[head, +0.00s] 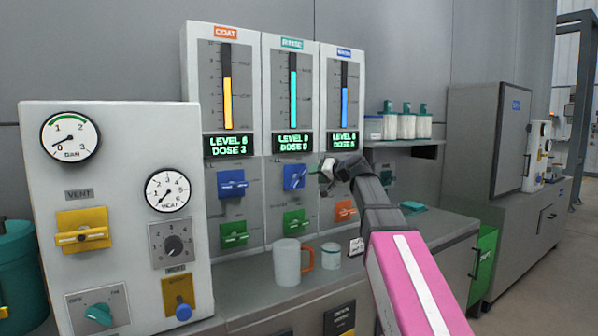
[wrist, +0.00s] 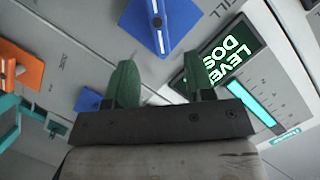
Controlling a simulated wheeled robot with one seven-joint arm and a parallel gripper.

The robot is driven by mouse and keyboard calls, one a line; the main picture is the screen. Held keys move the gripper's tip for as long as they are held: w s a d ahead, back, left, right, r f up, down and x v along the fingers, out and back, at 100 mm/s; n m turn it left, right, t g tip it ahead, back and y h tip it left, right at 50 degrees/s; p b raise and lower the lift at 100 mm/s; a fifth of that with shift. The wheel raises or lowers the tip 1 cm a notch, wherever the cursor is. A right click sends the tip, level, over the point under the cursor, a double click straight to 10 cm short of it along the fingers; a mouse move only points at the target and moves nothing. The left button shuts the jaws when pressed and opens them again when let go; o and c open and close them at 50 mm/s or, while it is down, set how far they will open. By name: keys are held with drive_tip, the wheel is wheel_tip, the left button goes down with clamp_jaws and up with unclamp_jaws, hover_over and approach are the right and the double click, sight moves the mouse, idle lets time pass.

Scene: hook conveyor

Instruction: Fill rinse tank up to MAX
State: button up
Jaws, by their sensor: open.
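The rinse panel is the middle column, under a teal label (head: 292,44). Its teal level bar (head: 293,98) stands high in the gauge, close to the upper side mark, whose lettering is too small to read. The green display (head: 293,143) below shows a level and a dose; the digits are hard to read. The blue fill handle (head: 294,177) is tilted and also shows in the wrist view (wrist: 160,24). A green handle (head: 297,222) sits below it. My gripper (head: 325,171) is open and empty, just right of the blue handle and apart from it.
The coat column (head: 222,90) stands left and the third column (head: 344,90) right, with an orange handle (head: 345,211) below. A mug (head: 288,262) and a small cup (head: 330,256) stand on the counter beneath. A shelf (head: 400,144) with bottles is at right.

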sight(301, 177)
drive_tip(key=shift+g, duration=0.5)
drive_tip(key=x, duration=1)
drive_tip(key=shift+w+d+r, duration=0.1)
drive_tip(key=shift+w, duration=0.1)
clamp_jaws()
